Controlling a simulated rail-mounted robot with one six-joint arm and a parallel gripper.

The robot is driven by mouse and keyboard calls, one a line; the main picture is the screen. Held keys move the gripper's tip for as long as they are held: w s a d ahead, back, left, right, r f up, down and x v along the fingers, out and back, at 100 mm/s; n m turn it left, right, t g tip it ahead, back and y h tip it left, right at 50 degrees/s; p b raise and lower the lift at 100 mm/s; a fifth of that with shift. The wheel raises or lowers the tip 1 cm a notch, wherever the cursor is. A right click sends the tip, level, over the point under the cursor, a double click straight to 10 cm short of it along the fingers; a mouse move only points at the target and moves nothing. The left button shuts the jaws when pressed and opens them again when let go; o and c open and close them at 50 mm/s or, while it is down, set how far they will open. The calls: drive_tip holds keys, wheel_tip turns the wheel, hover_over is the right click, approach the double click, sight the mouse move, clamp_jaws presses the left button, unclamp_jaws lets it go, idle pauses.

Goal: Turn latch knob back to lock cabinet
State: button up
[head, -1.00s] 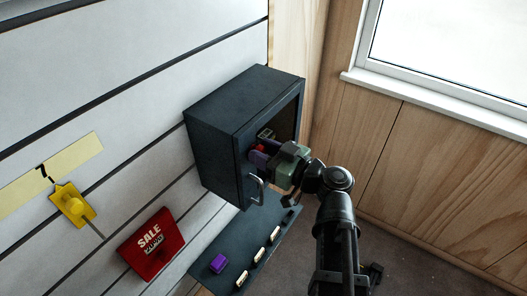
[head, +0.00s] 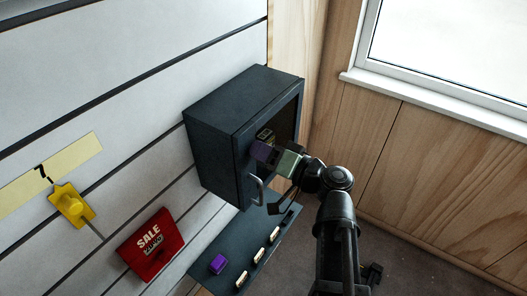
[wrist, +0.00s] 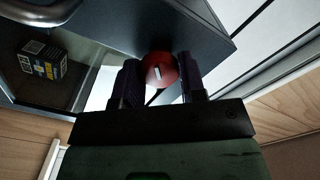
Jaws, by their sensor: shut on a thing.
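The dark cabinet (head: 212,150) hangs on the slatted wall, with its glazed door lying flush against its front. The red round latch knob (wrist: 160,72) shows in the wrist view with a pale line on its face, running nearly upright in that picture. My gripper (head: 262,152) is at the door front, its purple fingers shut on the knob from either side. In the head view the fingers hide the knob. The door's metal handle (head: 257,190) is just below my gripper.
A small printed box (wrist: 42,68) is behind the door glass. Below the cabinet, a dark shelf (head: 205,272) carries a purple block (head: 218,264) and several pale tags. A red SALE sign (head: 152,245) and a yellow hook plate (head: 72,205) are at left. The window (head: 450,50) is at right.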

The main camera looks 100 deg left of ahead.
drive_tip(key=shift+f+m, duration=0.1)
drive_tip(key=shift+m, duration=3.9)
drive_tip(key=o, duration=0.9)
drive_tip(key=v, duration=1)
drive_tip(key=shift+w, duration=0.4)
